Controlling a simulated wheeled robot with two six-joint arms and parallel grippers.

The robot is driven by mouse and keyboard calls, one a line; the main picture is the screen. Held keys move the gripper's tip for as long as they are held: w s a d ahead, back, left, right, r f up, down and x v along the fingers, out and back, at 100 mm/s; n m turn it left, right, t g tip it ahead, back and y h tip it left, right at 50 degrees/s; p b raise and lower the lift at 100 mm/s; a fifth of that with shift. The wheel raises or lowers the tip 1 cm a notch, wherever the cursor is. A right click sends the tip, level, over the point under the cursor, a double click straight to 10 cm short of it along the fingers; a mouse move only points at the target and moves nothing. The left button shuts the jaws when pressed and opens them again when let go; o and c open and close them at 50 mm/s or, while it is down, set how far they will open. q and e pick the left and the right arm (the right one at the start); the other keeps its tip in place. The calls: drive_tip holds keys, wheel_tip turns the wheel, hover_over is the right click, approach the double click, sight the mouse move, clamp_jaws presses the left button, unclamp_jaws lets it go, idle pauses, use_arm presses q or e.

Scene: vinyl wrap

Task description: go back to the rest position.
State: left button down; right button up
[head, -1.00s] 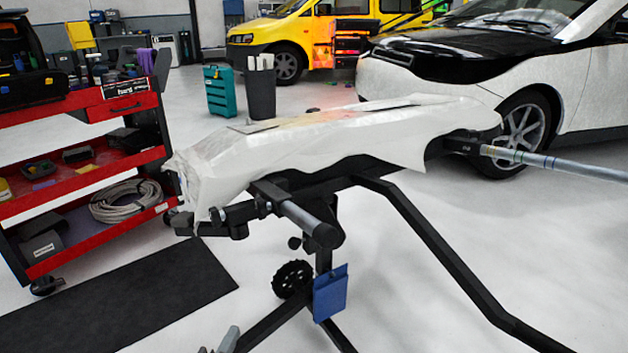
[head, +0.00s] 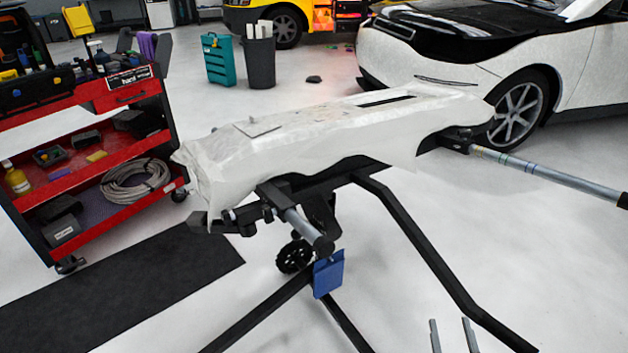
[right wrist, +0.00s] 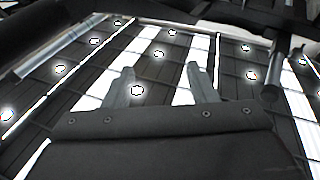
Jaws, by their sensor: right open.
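My right gripper (head: 452,322) shows at the bottom edge of the head view, as two thin grey fingertips set apart. In the right wrist view its fingers (right wrist: 160,72) are spread with nothing between them, against a ceiling with bright lamps. It is in front of the stand and clear of the white-wrapped part (head: 320,140), which lies on the black stand (head: 415,235). My left gripper is not in the head view.
A grey flat piece (head: 257,127) lies on the wrapped part. A blue pouch (head: 328,274) hangs on the stand. A red tool cart (head: 88,185) is at left, a dark mat (head: 120,290) before it, a white car (head: 480,60) behind right. Floor at lower right is clear.

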drive_tip(key=s+d+f+m+g+p, duration=0.1)
drive_tip(key=s+f+g+p, duration=0.3)
drive_tip(key=f, duration=0.3)
drive_tip(key=s+d+f+g+p, duration=0.1)
drive_tip(key=s+f+g+p, duration=0.4)
drive_tip(key=f, duration=0.3)
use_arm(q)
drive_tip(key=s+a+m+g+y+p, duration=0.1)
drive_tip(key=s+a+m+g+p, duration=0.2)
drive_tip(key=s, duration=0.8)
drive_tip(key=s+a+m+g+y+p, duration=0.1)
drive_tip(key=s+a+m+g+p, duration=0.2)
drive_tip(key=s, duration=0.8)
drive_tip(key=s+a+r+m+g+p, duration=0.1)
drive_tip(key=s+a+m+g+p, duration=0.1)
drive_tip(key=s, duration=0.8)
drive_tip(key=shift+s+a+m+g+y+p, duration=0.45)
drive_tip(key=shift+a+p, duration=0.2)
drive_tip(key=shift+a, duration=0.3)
use_arm(e)
drive_tip(key=s+f+g, duration=0.3)
drive_tip(key=s+g, duration=0.2)
drive_tip(key=s, duration=0.8)
drive_tip(key=s+f+g, duration=0.4)
drive_tip(key=s+g, duration=0.1)
drive_tip(key=s, duration=0.8)
drive_tip(key=shift+d+f+m+h, duration=0.15)
drive_tip(key=shift+d+m+h, duration=0.15)
drive_tip(key=shift+m, duration=0.1)
